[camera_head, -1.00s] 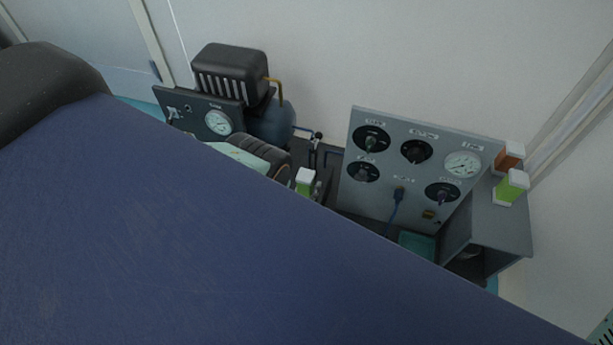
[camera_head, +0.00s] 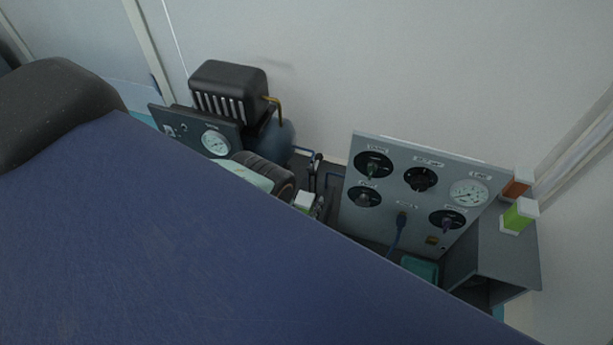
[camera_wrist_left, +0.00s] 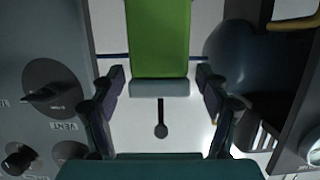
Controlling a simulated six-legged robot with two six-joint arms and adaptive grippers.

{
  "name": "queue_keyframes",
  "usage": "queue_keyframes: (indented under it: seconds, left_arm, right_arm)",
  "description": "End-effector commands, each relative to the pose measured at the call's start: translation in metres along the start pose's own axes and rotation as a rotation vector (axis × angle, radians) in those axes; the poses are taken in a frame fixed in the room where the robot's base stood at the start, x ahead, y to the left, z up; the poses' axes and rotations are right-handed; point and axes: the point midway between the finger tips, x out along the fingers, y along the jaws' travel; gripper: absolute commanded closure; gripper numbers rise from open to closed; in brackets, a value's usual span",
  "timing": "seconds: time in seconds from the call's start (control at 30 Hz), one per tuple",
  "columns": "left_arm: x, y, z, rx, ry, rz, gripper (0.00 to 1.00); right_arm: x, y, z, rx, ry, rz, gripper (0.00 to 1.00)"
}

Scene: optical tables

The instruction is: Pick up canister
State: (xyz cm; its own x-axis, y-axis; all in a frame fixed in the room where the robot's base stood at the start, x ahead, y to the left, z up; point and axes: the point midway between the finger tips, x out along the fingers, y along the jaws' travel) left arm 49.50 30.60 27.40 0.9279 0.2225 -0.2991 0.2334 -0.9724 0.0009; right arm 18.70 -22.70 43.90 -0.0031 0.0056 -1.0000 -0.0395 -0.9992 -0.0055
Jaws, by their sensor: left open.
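A green canister (camera_wrist_left: 158,40) with a pale end cap lies between the two fingers of my left gripper (camera_wrist_left: 160,82) in the left wrist view. The fingers are apart, with a visible gap on both sides of the canister. In the head view only the canister's white cap (camera_head: 305,201) and a little green show; my own blue arm link hides the rest. My left gripper is partly hidden there too. Another green canister (camera_head: 516,217) and an orange one (camera_head: 516,188), both white-capped, stand on the grey box at the right. My right gripper is not in view.
A grey panel (camera_head: 400,185) with knobs and a gauge stands right of the canister. A dark compressor (camera_head: 229,90) with a blue tank (camera_head: 278,138) and a black gauge panel (camera_head: 185,125) stands to the left. The wall is close behind.

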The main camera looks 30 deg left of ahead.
Motion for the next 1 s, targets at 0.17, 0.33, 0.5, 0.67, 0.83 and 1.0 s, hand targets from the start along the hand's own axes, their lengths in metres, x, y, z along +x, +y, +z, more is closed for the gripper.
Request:
queue_keyframes:
  seconds: [0.17,0.33,0.5,0.67,0.83,1.0]
  left_arm:
    - [-0.0015,0.0000,0.0013,0.000,0.000,0.000,0.25]
    - [-0.0025,-0.0002,0.0015,0.000,0.000,0.000,0.29]
    - [-0.0027,-0.0003,0.0014,0.000,0.000,0.000,0.43]
    - [-0.0021,-0.0003,0.0012,0.000,0.000,0.000,0.57]
    - [-0.0013,-0.0003,0.0011,0.000,0.000,0.000,0.71]
    - [-0.0004,-0.0003,0.0011,0.000,-0.001,0.000,0.86]
  right_arm:
    - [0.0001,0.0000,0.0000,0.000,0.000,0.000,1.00]
    - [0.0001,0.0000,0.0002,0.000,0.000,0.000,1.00]
    - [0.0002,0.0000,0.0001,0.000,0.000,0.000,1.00]
    - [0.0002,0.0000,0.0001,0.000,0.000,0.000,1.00]
    - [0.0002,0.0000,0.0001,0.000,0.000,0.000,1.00]
    - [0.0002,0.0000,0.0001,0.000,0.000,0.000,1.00]
